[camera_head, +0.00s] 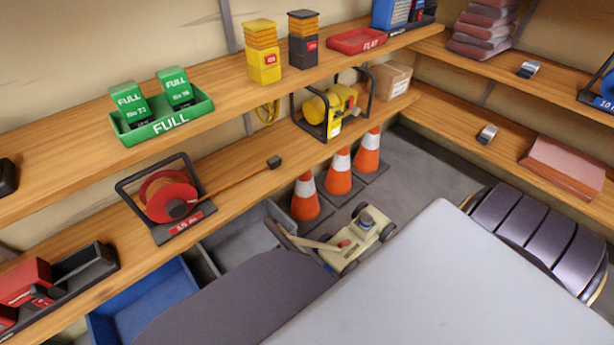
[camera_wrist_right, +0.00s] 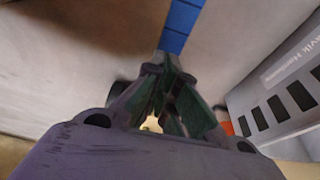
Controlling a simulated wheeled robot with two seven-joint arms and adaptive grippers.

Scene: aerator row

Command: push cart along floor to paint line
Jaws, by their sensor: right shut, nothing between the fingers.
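A small beige wheeled cart (camera_head: 358,240) with dark wheels, a grey-blue part on top and a light handle-like bar stands on the grey floor in the head view, in front of the cones. Large grey shapes in the foreground cover part of the floor near it. In the wrist view my right gripper (camera_wrist_right: 167,70) is shut and empty over a pale surface. A blue segmented strip (camera_wrist_right: 181,28) lies beyond its fingertips; I cannot tell whether it is the paint line. The cart is not clearly seen in the wrist view. My left gripper is not in view.
Several orange cones, such as this cone (camera_head: 338,172), stand behind the cart by the shelf. Grey (camera_head: 240,240) and blue (camera_head: 150,300) bins sit to its left. A dark ribbed object (camera_head: 540,235) lies at right. A slotted pale unit (camera_wrist_right: 285,95) flanks my right gripper.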

